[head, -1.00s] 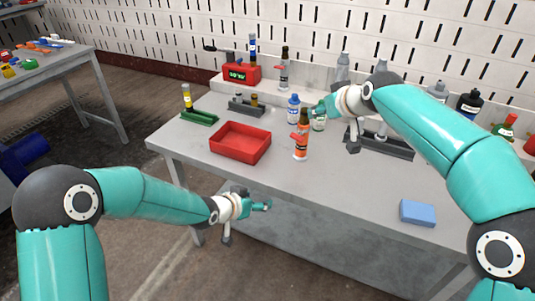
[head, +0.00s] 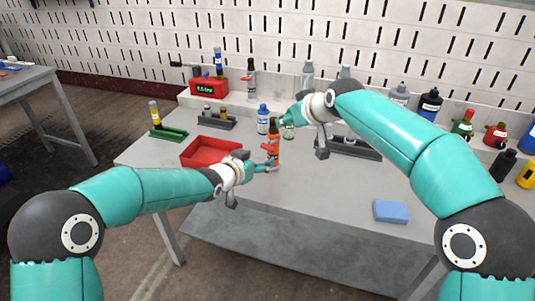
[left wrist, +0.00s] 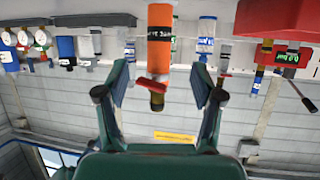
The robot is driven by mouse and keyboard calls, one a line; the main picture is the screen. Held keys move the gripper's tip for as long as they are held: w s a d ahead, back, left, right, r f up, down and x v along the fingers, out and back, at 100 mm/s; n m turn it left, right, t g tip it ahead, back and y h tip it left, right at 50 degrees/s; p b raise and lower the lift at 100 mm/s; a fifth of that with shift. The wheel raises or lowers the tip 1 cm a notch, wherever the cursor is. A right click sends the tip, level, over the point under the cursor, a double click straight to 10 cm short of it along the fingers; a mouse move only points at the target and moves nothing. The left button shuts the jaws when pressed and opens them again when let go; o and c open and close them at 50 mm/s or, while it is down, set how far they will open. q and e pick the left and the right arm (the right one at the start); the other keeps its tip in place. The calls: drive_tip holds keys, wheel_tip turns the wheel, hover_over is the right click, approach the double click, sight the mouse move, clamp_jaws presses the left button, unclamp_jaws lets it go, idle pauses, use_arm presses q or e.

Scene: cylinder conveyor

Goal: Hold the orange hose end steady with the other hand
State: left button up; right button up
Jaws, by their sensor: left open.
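The orange cylinder (head: 273,156), with a red lever and a dark neck, stands upright on the table. I take it as the orange hose end; no hose shows. In the left wrist view the orange cylinder (left wrist: 160,40) appears upside down, centred between the finger tips. My left gripper (head: 264,167) is beside its lower part in the head view. The left gripper (left wrist: 158,85) is open, its fingers apart with a gap on either side of the cylinder.
A blue-and-white bottle (head: 263,120) stands just behind. A red tray (head: 190,158) lies left of the left gripper. A dark grey rack (head: 357,150) lies to the right and a blue block (head: 390,211) at front right. The table's front middle is clear.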

sight(270, 154)
use_arm(q)
drive_tip(key=x, duration=0.9)
drive_tip(key=shift+w+d, duration=0.1)
drive_tip(key=shift+w, duration=0.05)
drive_tip(key=shift+c, duration=0.3)
